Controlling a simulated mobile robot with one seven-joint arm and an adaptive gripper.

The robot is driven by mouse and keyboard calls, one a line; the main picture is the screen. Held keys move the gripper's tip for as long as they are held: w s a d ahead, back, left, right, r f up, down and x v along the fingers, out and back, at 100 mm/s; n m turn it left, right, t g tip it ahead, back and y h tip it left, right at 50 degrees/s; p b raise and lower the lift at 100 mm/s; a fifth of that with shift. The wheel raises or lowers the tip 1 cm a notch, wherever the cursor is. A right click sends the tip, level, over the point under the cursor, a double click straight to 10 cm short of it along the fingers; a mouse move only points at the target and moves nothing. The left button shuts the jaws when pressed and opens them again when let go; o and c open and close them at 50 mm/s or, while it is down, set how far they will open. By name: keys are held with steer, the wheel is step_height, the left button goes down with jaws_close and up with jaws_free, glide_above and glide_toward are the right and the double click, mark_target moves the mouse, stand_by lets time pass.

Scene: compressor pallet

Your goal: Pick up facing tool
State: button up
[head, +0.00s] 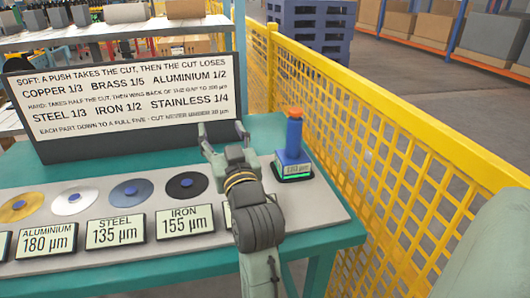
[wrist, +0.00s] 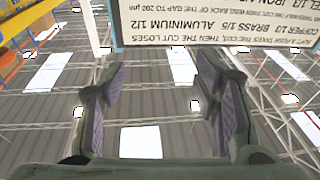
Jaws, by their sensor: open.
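What looks like the facing tool (head: 293,143), a blue body with an orange top, stands upright at the right end of the bench. Its base has a small lit label that I cannot read surely. My gripper (head: 222,132) is open and empty, left of the tool and apart from it, in front of the sign board. In the wrist view my gripper (wrist: 158,80) shows two spread fingers with nothing between them. The wrist view looks up at the roof, and the tool is not in it.
The dark sign board (head: 130,100) stands at the back of the teal bench (head: 325,236). Discs such as the dark one (head: 187,186) lie on a grey strip, with label plates like the iron one (head: 185,222) in front. A yellow mesh fence (head: 400,165) runs close along the right.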

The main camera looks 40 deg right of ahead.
mark_target(296, 132)
steer(key=s+d+f+m+g+h, duration=0.3)
steer(key=s+d+f+g, duration=0.1)
steer(key=s+d, duration=0.75)
steer(key=shift+m+g, duration=0.3)
steer(key=p+x, duration=0.1)
steer(key=x, duration=0.1)
steer(key=p+x, duration=0.1)
steer(key=x, duration=0.2)
steer(key=shift+d+f, duration=0.25)
steer(key=shift+d, duration=0.2)
steer(key=x, duration=0.1)
steer(key=p+x, duration=0.1)
steer(key=x, duration=0.1)
steer(key=p+x, duration=0.1)
steer(key=shift+d+r, duration=0.25)
steer(key=shift+d, duration=0.3)
steer(key=shift+w+d+f, duration=0.1)
steer(key=shift+w+d, duration=0.15)
steer(key=shift+w, duration=0.1)
jaws_close()
steer(key=shift+r+h, duration=0.2)
steer(key=shift+h, duration=0.1)
